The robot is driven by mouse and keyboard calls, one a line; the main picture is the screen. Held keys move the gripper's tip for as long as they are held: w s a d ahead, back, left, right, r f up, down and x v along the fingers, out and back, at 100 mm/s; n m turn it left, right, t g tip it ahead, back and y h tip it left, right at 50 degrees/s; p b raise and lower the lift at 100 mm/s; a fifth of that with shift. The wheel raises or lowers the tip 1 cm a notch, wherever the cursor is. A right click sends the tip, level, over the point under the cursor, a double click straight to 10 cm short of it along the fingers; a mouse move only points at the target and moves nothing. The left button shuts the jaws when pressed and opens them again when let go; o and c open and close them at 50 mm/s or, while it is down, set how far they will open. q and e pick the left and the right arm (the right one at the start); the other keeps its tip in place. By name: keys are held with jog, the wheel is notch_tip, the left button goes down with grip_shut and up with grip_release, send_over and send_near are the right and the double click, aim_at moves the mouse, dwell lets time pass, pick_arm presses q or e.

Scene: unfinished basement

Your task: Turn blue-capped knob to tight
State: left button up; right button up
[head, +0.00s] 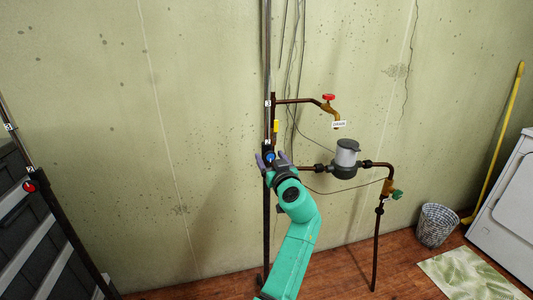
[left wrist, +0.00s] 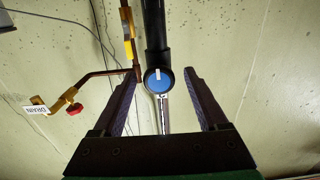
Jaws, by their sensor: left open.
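The blue-capped knob (left wrist: 159,80) sits on a dark vertical pipe (left wrist: 155,25) in the left wrist view. Its round blue face has a dark rim and a short white mark near the top. In the head view only a small blue bit of the knob (head: 270,155) shows at the gripper. My left gripper (head: 272,160) is open in front of the pipe, its fingers on either side of the knob. In the left wrist view a gap shows between the knob and each finger. Whether the fingertips reach past its face I cannot tell. My right gripper is not in view.
A red-handled drain tap (head: 328,98) with a tag juts out right of the pipe. A grey-topped meter (head: 346,155) and a green-handled valve (head: 396,194) stand lower right. A red knob (head: 30,186) is far left. A basket (head: 436,225) stands on the floor.

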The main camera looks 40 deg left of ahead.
pick_arm(q)
jog(key=shift+s+d+r, duration=0.1)
jog(key=shift+d, duration=0.1)
jog(key=shift+d+r, duration=0.1)
jog(key=shift+d, duration=0.05)
jog(key=shift+c, duration=1)
jog(key=shift+s, duration=0.1)
grip_shut()
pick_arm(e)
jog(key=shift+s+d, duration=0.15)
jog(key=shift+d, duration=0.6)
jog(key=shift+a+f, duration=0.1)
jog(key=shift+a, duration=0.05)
